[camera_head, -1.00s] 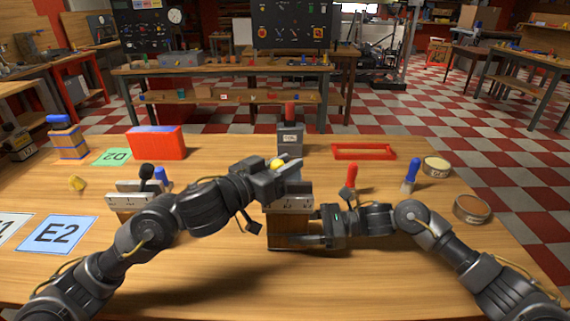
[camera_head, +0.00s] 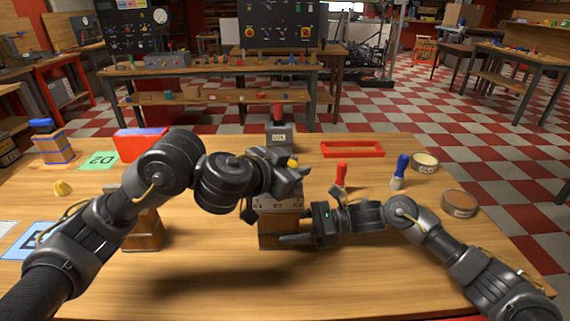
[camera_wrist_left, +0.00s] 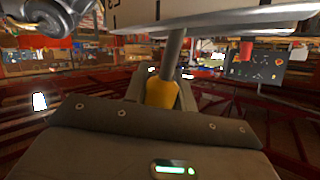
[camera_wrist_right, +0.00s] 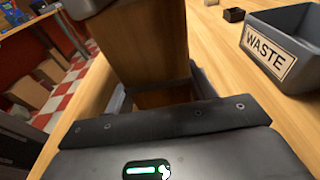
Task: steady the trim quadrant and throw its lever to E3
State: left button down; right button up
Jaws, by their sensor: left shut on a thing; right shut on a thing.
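The trim quadrant is a wooden block (camera_head: 280,232) topped by a grey plate (camera_head: 278,204) with small marks too blurred to read surely. Its lever has a yellow knob (camera_head: 293,163) and leans to the right, over the plate's right end. My left gripper (camera_head: 290,178) is shut on the knob; the left wrist view shows the yellow knob (camera_wrist_left: 161,92) between the fingers and a grey rod (camera_wrist_left: 171,55) running to the plate. My right gripper (camera_head: 292,238) is shut on the wooden block low down, which the right wrist view also shows (camera_wrist_right: 150,50). The block stands upright on the table.
A second wooden block (camera_head: 145,232) stands left, partly hidden by my left arm. A grey bin reading WASTE (camera_wrist_right: 282,48) shows in the right wrist view. Red- and blue-handled tools (camera_head: 341,175) (camera_head: 401,168) stand right of the quadrant. The front tabletop is clear.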

pick_arm(q)
jog(key=shift+d+f+m+g+y, duration=0.3)
jog(key=shift+d+f+m+y, duration=0.4)
jog(key=shift+d+y, duration=0.25)
jog(key=c, duration=1.1)
grip_release()
jog(key=shift+c, duration=0.2)
jog(key=shift+r, duration=0.1)
jog(key=v, duration=1.2)
